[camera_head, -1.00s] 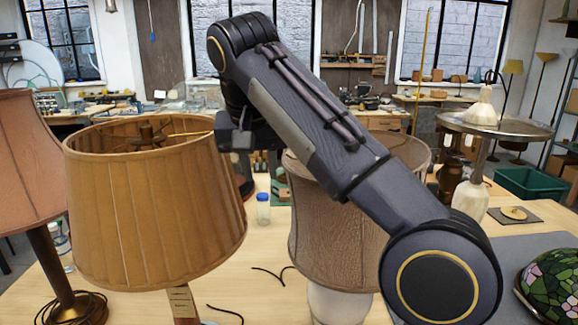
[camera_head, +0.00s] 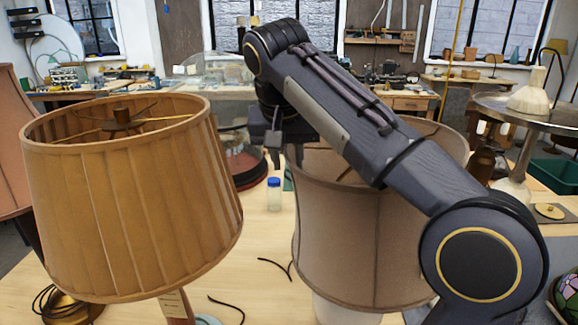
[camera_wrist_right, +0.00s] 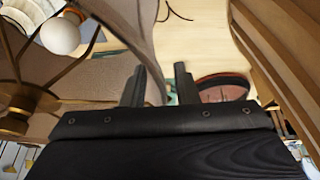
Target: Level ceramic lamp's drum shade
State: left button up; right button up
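The ceramic lamp's taupe drum shade (camera_head: 350,240) stands right of centre in the head view, over a pale base (camera_head: 330,310). Its bottom edge runs lower toward the right; how much is true tilt I cannot tell. My right arm hides much of its top rim. My right gripper (camera_head: 277,152) is at the shade's left rim, pointing down. My left gripper is out of view.
A pleated tan shade (camera_head: 130,200) stands close on the left; a pink shade (camera_head: 10,150) is beyond it. A blue-capped bottle (camera_head: 273,195) and a dark red round base (camera_head: 240,168) are behind. Black wire pieces (camera_head: 227,308) lie on the open wooden table.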

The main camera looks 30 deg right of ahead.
jog(key=shift+x, duration=1.05)
jog(key=shift+c, duration=0.2)
grip_shut()
